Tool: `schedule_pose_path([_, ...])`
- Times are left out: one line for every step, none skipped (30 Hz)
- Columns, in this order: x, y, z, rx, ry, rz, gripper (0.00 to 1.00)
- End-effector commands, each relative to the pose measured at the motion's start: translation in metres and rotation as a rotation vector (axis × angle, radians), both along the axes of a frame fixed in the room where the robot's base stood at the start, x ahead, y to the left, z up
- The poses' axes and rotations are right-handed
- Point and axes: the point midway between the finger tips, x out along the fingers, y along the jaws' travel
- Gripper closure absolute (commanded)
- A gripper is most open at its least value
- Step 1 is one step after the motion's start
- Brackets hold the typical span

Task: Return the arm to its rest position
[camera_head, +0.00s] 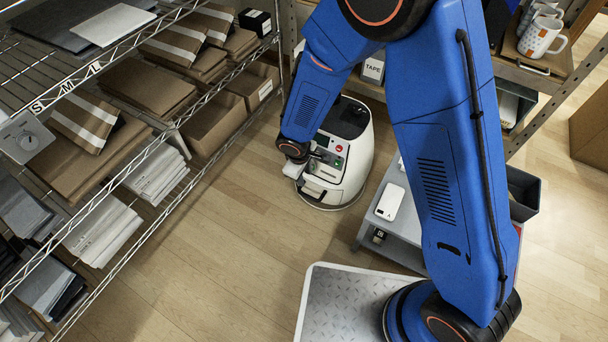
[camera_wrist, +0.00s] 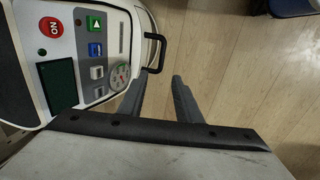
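My blue arm (camera_head: 440,150) reaches from its base at the lower right, up and over to the left, then down to the white machine. My gripper (camera_wrist: 160,78) shows two dark fingers with a gap between them; it is open and empty, with bare floor behind the gap. In the head view the wrist end hangs beside the white machine (camera_head: 352,160), which has a panel with red and green buttons. In the wrist view the machine's panel (camera_wrist: 85,50) is at the left, and a black handle (camera_wrist: 158,42) sits just beyond the fingertips. I cannot tell whether they touch.
A wire shelf (camera_head: 150,130) with cardboard and paper stacks stands at the left. A grey low bench (camera_head: 400,235) with a white device (camera_head: 390,202) is behind my arm. Mugs (camera_head: 541,37) stand on a shelf at upper right. The floor (camera_head: 230,260) at lower left is clear.

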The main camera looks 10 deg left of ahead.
Motion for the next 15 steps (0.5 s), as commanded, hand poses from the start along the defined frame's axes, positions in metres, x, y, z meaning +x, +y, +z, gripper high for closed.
schedule_pose_path([-0.0001,0.0,0.0,0.0,0.0,0.0,0.69])
schedule_pose_path([-0.0001,0.0,-0.0001,0.0,0.0,0.0,0.69])
schedule_pose_path([0.0,0.0,-0.0002,0.0,0.0,0.0,0.69])
schedule_pose_path([0.0,0.0,-0.0002,0.0,0.0,0.0,0.69])
schedule_pose_path([0.0,0.0,-0.0002,0.0,0.0,0.0,0.69])
schedule_pose_path([0.0001,0.0001,-0.0002,0.0,0.0,0.0,0.69])
schedule_pose_path([0.0001,0.0001,-0.0003,0.0,0.0,0.0,0.69])
schedule_pose_path([0.0001,0.0001,-0.0003,0.0,0.0,0.0,0.69])
schedule_pose_path([0.0001,0.0001,-0.0003,0.0,0.0,0.0,0.69])
schedule_pose_path([0.0001,0.0001,-0.0003,0.0,0.0,0.0,0.69])
schedule_pose_path([0.0001,0.0001,-0.0003,0.0,0.0,0.0,0.69])
schedule_pose_path([0.0001,0.0001,-0.0003,0.0,0.0,0.0,0.69])
schedule_pose_path([0.0003,-0.0001,0.0,0.0,0.0,-0.001,0.69])
schedule_pose_path([0.0007,-0.0005,0.0009,0.001,-0.001,-0.002,0.69])
schedule_pose_path([0.0019,-0.0018,0.0033,0.002,-0.003,-0.006,0.69])
